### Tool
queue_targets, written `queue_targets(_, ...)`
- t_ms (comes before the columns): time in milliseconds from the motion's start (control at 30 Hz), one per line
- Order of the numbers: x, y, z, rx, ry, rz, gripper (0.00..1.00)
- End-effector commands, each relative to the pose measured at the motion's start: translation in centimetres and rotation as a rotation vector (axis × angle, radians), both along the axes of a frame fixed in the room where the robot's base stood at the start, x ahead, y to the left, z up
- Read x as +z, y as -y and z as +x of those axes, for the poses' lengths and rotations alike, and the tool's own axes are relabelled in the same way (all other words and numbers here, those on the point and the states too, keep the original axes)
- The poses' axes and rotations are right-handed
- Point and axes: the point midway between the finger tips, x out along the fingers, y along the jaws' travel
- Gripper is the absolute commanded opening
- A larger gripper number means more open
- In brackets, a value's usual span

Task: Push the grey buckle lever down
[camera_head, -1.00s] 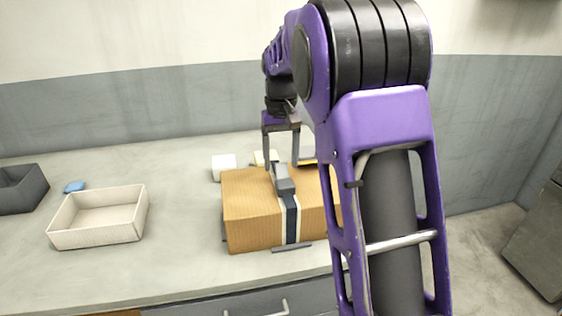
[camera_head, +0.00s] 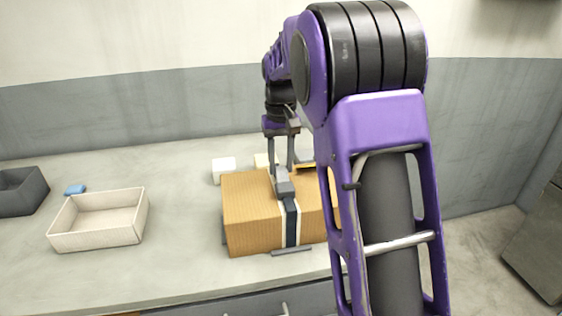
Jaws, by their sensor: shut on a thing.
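A brown cardboard box (camera_head: 250,211) stands on the counter, with a dark strap edged in white (camera_head: 291,225) running down its front. The grey buckle lever (camera_head: 284,185) sits on the strap at the top front of the box. My purple arm hides the right part of the box.
A cream open tray (camera_head: 62,239) and a dark bin (camera_head: 20,193) stand at the left, with a small blue block (camera_head: 75,189) between them. A white block (camera_head: 223,169) and a pale yellow block (camera_head: 262,160) lie behind the box. The counter between tray and box is clear.

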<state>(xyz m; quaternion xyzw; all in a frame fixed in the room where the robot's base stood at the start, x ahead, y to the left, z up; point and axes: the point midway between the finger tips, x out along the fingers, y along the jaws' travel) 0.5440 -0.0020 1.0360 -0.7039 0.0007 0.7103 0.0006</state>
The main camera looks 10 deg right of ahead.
Motion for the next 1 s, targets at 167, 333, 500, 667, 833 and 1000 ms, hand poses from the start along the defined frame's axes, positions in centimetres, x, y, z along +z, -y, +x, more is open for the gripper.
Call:
queue_targets(167, 0.5, 0.0, 0.2, -0.001, -0.048, 0.000, 0.00)
queue_targets(333, 0.3, 0.0, 0.6, 0.000, -0.128, 0.000, 0.00)
queue_targets(500, -0.4, 0.0, 1.1, 0.000, -0.227, 0.000, 0.00)
queue_targets(667, -1.0, 0.0, 1.5, 0.000, -0.324, 0.001, 0.00)
queue_targets(833, -1.4, 0.0, 1.8, 0.000, -0.418, 0.001, 0.00)
queue_targets(1000, -1.6, 0.0, 1.9, -0.001, -0.484, 0.001, 0.00)
